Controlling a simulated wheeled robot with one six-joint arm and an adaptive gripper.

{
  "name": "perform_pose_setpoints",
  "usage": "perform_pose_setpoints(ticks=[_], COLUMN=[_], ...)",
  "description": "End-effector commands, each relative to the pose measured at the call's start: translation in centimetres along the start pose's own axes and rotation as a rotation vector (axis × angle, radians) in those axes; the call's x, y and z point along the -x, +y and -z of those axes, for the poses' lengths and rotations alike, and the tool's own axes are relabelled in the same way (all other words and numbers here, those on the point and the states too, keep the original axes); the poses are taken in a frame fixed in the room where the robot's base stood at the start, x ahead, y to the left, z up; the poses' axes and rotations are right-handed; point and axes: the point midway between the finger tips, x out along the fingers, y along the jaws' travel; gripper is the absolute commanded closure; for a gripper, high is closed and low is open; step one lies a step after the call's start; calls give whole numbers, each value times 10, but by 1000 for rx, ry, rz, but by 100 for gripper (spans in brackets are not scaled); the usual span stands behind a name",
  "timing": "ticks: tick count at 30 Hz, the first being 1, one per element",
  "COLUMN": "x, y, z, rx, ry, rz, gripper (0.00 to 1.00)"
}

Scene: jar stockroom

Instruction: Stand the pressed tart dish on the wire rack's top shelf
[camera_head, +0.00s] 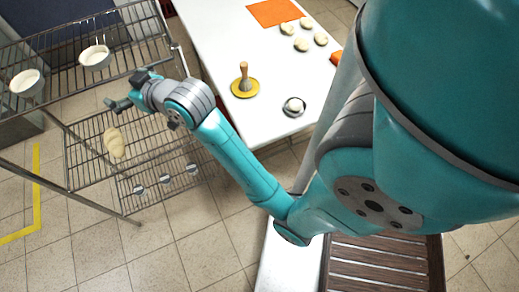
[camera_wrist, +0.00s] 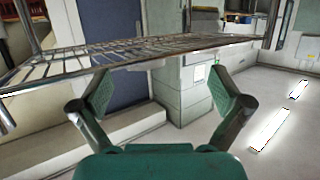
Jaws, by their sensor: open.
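The wire rack (camera_head: 66,150) stands at the left. Its top shelf (camera_head: 62,72) holds two white dishes with pale contents, one at the left (camera_head: 27,83) and one nearer the back (camera_head: 95,57). I cannot tell whether either is the pressed tart dish. My gripper (camera_head: 122,90) is at the right side of the top shelf, around its front edge. The wrist view shows my gripper (camera_wrist: 165,90) open and empty, with the shelf's wire edge (camera_wrist: 150,58) across the view ahead. A small metal dish (camera_head: 293,111) with a dough ball in it sits on the table.
The white table (camera_head: 215,35) carries a yellow disc (camera_head: 238,92) with a wooden-handled press (camera_head: 243,72), several dough balls (camera_head: 301,44) and an orange mat (camera_head: 273,12). The rack's lower shelf holds a pale loaf (camera_head: 115,142) and several small metal cups (camera_head: 166,181). Tiled floor is open in front.

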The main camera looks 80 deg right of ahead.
Motion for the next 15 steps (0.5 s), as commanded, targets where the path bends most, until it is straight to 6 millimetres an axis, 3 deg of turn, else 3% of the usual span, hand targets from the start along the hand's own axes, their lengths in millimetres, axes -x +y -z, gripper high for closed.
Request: perform_pose_setpoints(ticks=[1,8,15], x=[4,33,82], y=[-7,-35,-58], z=[-19,-91,-157], rx=[-1,1,11], ry=[-9,-7,-4], rz=[10,45,84], gripper=[0,0,0])
